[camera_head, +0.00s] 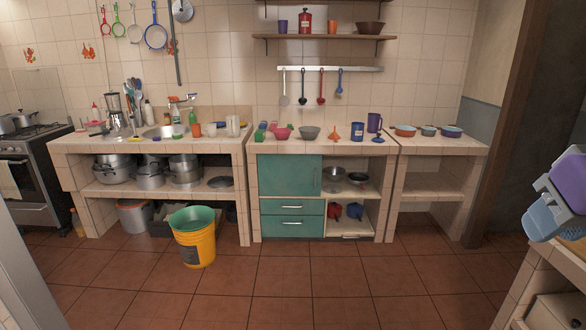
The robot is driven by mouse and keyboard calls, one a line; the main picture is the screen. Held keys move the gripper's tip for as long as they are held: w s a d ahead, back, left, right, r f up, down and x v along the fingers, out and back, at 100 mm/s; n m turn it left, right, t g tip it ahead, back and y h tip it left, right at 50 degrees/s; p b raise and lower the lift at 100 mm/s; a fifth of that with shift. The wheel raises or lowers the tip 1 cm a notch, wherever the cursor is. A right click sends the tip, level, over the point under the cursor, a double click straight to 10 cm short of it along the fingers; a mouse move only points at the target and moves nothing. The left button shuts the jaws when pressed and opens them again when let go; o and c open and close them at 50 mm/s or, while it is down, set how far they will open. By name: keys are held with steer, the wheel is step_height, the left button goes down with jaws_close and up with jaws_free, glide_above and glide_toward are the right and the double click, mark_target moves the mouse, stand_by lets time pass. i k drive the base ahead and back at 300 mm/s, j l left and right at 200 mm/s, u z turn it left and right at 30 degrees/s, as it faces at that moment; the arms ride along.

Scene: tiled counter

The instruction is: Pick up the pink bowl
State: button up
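The pink bowl (283,134) stands on the tiled counter (330,147) along the back wall, near the left end of its middle section. It is small in the head view and looks upright. A larger grey bowl (309,132) stands just to its right. Small green items (261,135) stand close on its left. I cannot make out whether they touch it. My gripper is not recognisable in this view.
An orange item (336,132), a blue canister (357,132) and a blue pitcher (374,123) stand further right. Utensils (321,86) hang above. A yellow bucket (195,242) stands on the floor at left. Lavender and blue items (560,197) show at the right edge. The middle floor is clear.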

mark_target(280, 134)
steer(key=i, duration=1.8)
steer(key=i+u, duration=0.15)
steer(key=i, duration=0.75)
steer(key=i+l+u, duration=0.15)
steer(key=i, duration=0.8)
steer(key=i+l+u, duration=0.15)
steer(key=i+u, duration=0.15)
steer(key=i, duration=0.75)
